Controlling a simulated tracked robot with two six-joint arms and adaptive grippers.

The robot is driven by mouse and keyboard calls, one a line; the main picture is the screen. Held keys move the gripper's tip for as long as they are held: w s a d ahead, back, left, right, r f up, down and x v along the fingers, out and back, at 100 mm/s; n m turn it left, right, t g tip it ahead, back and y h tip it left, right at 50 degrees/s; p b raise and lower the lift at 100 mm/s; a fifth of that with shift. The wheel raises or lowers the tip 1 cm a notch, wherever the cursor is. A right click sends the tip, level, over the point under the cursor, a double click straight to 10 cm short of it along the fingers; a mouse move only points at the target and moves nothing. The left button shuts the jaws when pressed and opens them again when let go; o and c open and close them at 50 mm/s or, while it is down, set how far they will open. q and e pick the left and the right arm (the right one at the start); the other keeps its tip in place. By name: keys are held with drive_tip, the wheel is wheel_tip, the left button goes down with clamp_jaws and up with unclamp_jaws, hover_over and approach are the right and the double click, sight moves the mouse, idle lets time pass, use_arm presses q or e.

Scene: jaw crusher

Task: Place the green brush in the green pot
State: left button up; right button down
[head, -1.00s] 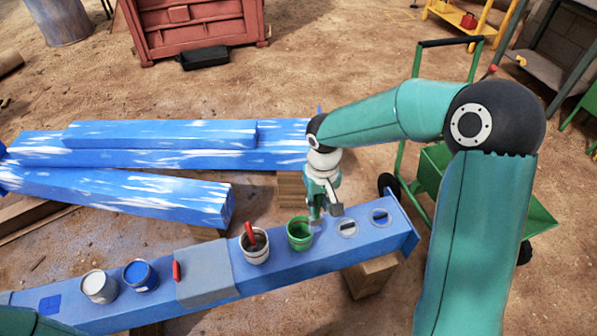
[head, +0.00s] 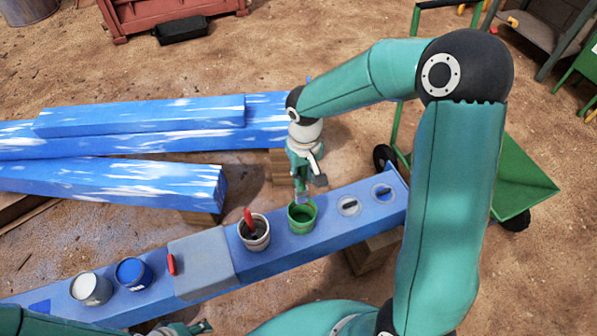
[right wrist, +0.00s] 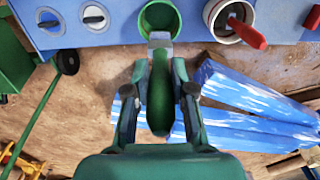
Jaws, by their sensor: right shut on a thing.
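The green pot (head: 302,221) stands open on the blue beam. It also shows at the top of the right wrist view (right wrist: 145,22). My right gripper (head: 304,182) is shut on the green brush, just behind and above the pot. In the right wrist view the brush (right wrist: 160,100) has its green handle between the fingers (right wrist: 159,92). Its pale tip points at the pot and overlaps the near rim. I cannot tell if the tip is below the rim. Part of my left gripper (head: 190,328) shows at the bottom edge, its fingers mostly hidden.
A white pot with a red-handled brush (head: 254,236) stands left of the green pot. Further left are a grey block (head: 203,268), a blue pot (head: 133,273) and a white pot (head: 90,289). Two round inset discs (head: 348,206) lie right of the green pot.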

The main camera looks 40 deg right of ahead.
sight(303, 200)
drive_tip(key=shift+f+b, duration=3.85)
drive_tip(key=shift+f, duration=2.1)
drive_tip(key=c, duration=0.9)
unclamp_jaws()
drive_tip(key=shift+f, duration=0.1)
drive_tip(key=shift+s, duration=0.1)
